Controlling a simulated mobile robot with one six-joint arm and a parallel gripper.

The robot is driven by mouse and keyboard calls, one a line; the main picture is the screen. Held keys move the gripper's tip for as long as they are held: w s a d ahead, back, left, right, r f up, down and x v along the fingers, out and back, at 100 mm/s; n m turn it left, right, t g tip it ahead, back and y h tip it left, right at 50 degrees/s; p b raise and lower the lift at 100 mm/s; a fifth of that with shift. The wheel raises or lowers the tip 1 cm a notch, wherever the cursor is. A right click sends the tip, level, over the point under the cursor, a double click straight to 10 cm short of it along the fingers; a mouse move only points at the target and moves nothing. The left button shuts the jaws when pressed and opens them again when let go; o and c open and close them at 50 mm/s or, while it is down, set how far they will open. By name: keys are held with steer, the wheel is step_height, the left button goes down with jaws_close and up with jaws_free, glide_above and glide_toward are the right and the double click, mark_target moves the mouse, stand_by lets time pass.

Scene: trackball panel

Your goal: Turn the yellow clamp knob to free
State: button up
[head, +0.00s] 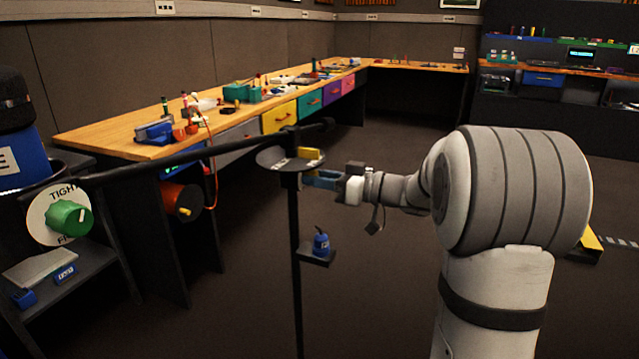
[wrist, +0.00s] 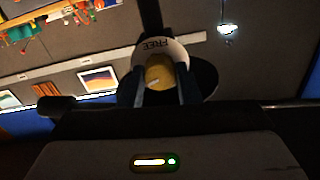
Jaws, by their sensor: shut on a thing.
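The yellow clamp knob (head: 311,154) sits on a round dial plate (head: 276,157) on a dark upright stand. In the wrist view the yellow knob (wrist: 159,72) lies between my two fingers, in front of a white dial face (wrist: 178,49). The word FREE reads upside down at the top of that face. A pale mark shows low on the knob, on the side away from FREE. My gripper (head: 310,172) reaches in from the right and is shut on the knob. The fingers cover the sides of the dial, so other lettering is hidden.
A dark horizontal bar (head: 200,158) crosses from the left to the stand. A small shelf (head: 317,257) on the stand's pole holds a blue object. A green knob (head: 69,218) on another dial stands at the left. A long workbench (head: 110,137) runs behind. The floor right of the pole is open.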

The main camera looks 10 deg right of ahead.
steer(key=shift+m+b, duration=1.2)
steer(key=shift+m, duration=2.4)
steer(key=o, duration=1)
